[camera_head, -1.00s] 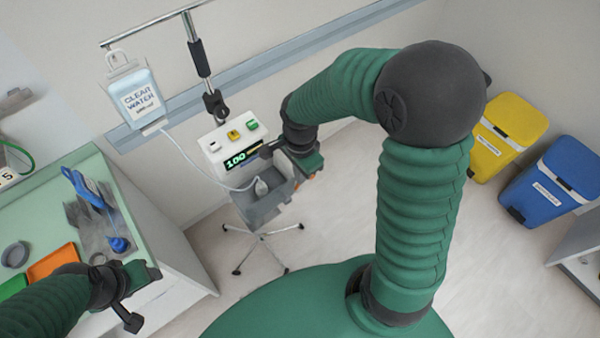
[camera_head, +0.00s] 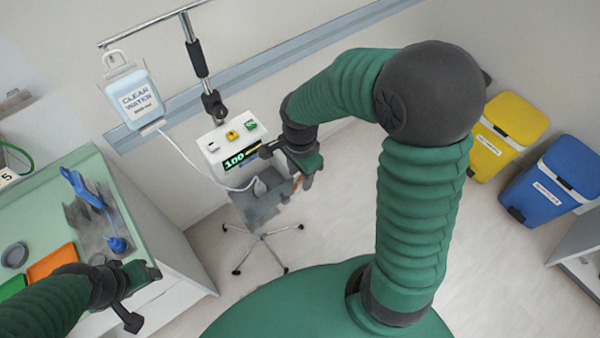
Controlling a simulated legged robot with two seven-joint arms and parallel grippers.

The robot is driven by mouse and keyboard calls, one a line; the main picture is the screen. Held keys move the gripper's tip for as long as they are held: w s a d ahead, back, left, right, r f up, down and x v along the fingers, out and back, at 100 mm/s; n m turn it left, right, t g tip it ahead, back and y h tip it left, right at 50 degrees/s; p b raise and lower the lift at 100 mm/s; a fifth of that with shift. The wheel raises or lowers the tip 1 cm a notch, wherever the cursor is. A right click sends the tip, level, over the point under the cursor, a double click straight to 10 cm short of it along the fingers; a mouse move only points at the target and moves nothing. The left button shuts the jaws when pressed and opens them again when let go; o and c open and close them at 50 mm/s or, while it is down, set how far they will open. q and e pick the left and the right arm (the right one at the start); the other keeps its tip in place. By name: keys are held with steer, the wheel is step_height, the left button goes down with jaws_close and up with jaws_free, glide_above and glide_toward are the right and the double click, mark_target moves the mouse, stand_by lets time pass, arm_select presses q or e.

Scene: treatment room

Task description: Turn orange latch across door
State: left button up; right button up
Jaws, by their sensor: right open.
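The white pump unit (camera_head: 213,146) stands on a wheeled stand, with a lit display reading 100. Its grey lower part (camera_head: 262,208), with the door, is partly behind my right gripper. A small orange piece (camera_head: 296,183), likely the latch, shows at the right side of the grey part, mostly hidden by the gripper. My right gripper (camera_head: 286,167) is open at the unit's right side, one dark finger near the display. I cannot tell whether it touches the unit. My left gripper (camera_head: 143,298) is open and empty beside the left counter, away from the unit.
A clear water bag (camera_head: 136,97) hangs from the pole, its tube running down to the unit. The left counter (camera_head: 92,172) holds a blue item (camera_head: 82,188) and an orange tray (camera_head: 52,262). Yellow (camera_head: 507,133) and blue (camera_head: 553,180) bins stand right. Floor between is clear.

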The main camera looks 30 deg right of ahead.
step_height(320, 180, up, 17)
steer(key=shift+f, duration=0.15)
steer(key=shift+w, duration=0.1)
